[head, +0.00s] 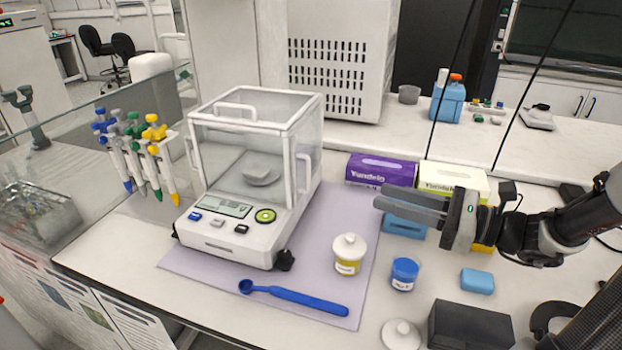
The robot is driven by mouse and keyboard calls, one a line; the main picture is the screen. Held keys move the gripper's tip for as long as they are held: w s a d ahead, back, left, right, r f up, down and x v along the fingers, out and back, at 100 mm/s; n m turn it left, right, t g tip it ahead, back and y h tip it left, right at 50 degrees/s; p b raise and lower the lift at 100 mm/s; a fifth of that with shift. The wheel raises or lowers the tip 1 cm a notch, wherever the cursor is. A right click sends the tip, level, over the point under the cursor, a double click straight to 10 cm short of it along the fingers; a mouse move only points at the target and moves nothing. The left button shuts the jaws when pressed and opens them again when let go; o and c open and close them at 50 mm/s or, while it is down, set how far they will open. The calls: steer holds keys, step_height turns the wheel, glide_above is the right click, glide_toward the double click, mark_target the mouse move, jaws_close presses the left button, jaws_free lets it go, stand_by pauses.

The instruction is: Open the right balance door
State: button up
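The white analytical balance (228,238) stands on a lilac mat, with clear walls around its weighing chamber. Its right door (309,140) is the clear panel on the right side and looks shut. The door's white upright handle (304,174) sticks out near the front edge. A small pan or dish shows inside the chamber. My gripper (378,202) is to the right of the balance, pointing left toward the right door, clearly apart from the handle. Its grey fingers overlap in this view, so their gap is unclear. Nothing is seen between them.
A white jar (348,254), a blue-lidded jar (405,273) and a blue spoon (300,298) lie in front. Purple (380,170) and yellow-white boxes (452,179) stand behind my gripper. A pipette rack (137,150) is left.

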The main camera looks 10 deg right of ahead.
steer(key=b+x, duration=0.3)
steer(key=x, duration=1.4)
steer(key=shift+w+d+r+b, duration=0.3)
steer(key=shift+b, duration=0.1)
jaws_close()
stand_by(0.6)
